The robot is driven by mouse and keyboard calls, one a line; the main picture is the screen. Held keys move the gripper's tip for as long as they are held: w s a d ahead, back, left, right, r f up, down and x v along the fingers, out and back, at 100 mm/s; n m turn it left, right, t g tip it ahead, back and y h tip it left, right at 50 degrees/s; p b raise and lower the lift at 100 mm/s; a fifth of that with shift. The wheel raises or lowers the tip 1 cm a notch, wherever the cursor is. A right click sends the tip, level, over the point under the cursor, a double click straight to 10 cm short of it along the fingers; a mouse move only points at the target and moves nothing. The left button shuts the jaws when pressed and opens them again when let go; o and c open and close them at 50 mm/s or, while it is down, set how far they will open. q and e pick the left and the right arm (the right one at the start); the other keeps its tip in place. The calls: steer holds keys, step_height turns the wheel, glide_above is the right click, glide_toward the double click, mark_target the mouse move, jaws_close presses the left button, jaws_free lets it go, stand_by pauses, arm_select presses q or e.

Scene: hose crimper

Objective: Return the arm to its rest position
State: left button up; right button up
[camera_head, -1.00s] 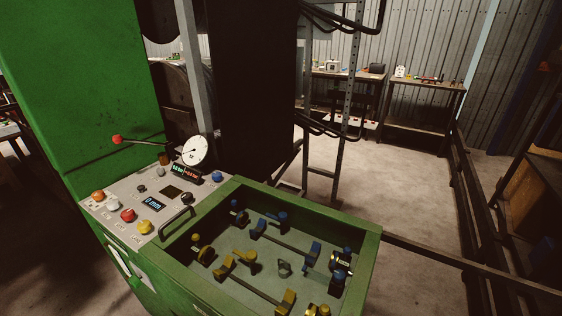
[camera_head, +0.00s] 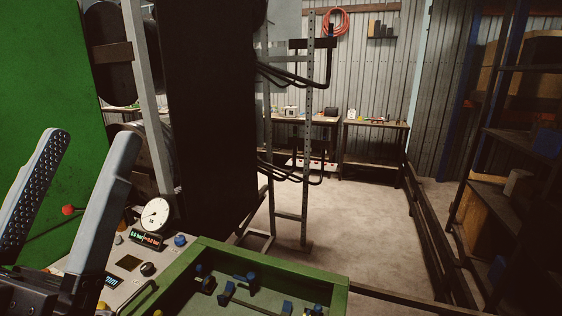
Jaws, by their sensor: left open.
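My left gripper (camera_head: 82,165) shows large at the lower left of the head view. Its two grey fingers stand apart with nothing between them, pointing up and to the right. It is in front of the green crimper (camera_head: 50,85) and covers part of the control panel (camera_head: 132,262). The panel's round white gauge (camera_head: 155,214) and red-knobbed lever (camera_head: 68,210) are visible beside and between the fingers. My right gripper is not in view.
A green-rimmed tray (camera_head: 270,262) with blue and dark fittings is at the bottom centre. A metal rack (camera_head: 308,130) with black hoses stands behind it. Workbenches (camera_head: 375,124) line the far wall. Shelves (camera_head: 510,160) stand at the right. The floor (camera_head: 345,215) between is clear.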

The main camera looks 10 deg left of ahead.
arm_select(q)
step_height(320, 180, up, 39)
steer(key=s+d+h+p, duration=0.1)
steer(key=p, duration=3.6)
steer(key=shift+d+f+m+p, duration=0.15)
steer(key=shift+d+m+p, duration=0.15)
steer(key=shift+m+p, duration=0.1)
